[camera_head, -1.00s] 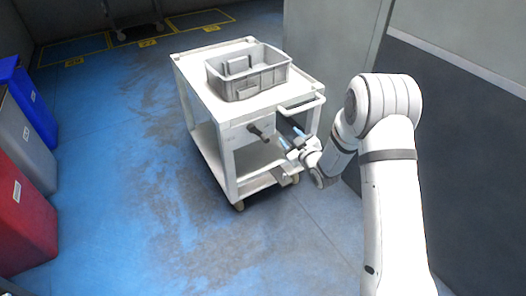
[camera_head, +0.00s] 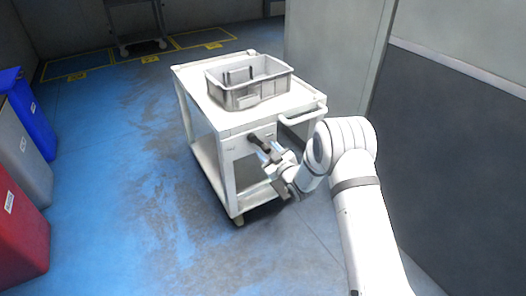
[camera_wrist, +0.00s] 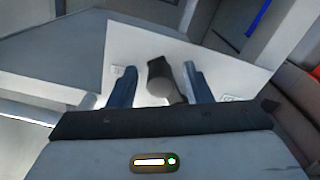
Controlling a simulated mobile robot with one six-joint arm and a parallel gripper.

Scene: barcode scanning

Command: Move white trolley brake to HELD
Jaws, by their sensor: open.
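The white trolley (camera_head: 236,146) stands in the middle of the head view, with a push handle (camera_head: 303,113) at its near right. The brake lever is a dark knob (camera_head: 253,138) on a white end panel of the trolley. In the wrist view the dark brake knob (camera_wrist: 160,84) lies between my two fingers, beside a small label on each side. My gripper (camera_wrist: 160,88) is open, with the fingers apart on either side of the knob. Whether a finger touches it I cannot tell. The labels are too small to read.
A grey crate (camera_head: 248,97) with something upright in it sits on the trolley top. Blue (camera_head: 32,115), grey (camera_head: 22,150) and red (camera_head: 16,235) bins line the left. A grey wall (camera_head: 460,140) stands at right. The blue floor left of the trolley is clear.

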